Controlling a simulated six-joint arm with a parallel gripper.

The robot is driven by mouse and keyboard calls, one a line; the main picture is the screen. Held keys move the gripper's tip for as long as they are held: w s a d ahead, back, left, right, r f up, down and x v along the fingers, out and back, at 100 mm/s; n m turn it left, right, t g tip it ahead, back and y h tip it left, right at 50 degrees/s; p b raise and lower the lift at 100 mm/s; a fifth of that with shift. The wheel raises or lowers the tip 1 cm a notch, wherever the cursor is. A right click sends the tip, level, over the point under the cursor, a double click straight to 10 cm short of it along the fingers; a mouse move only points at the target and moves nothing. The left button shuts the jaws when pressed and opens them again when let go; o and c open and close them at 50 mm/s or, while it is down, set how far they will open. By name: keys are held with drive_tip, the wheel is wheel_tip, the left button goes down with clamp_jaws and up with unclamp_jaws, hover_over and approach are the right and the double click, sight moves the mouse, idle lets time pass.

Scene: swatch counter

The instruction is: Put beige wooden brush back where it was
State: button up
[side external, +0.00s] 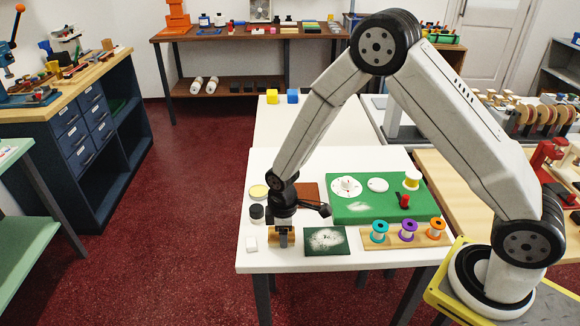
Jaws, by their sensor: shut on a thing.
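My gripper (284,240) points down at the front left of the white table (262,262). It is shut on the beige wooden brush (272,238), which is mostly hidden behind the fingers. The brush is at or just above the table top; I cannot tell whether it touches. To the right of it lies a dark green square (313,248) with a patch of white powder. Behind it is a reddish-brown square (308,192), partly hidden by my arm.
A wooden rack (390,244) with three spools is at the front right. Behind it, a green mat (350,211) holds white discs, a yellow-and-white spool and a red piece.

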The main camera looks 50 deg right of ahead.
drive_tip(key=o, duration=1.2)
drive_tip(key=shift+r, duration=6.15)
drive_tip(key=shift+s+d+r+m+t, duration=0.45)
drive_tip(key=shift+s+d+m, duration=0.85)
drive_tip(key=shift+s, duration=0.9)
drive_tip(key=shift+s+d+r+m+t, duration=0.45)
drive_tip(key=shift+s+d+m, duration=0.4)
drive_tip(key=shift+s+m, duration=1.1)
drive_tip(key=shift+s+d+r+m+t, duration=0.45)
drive_tip(key=shift+s+d+m, duration=0.7)
drive_tip(key=shift+s, duration=1.3)
drive_tip(key=shift+a, duration=0.1)
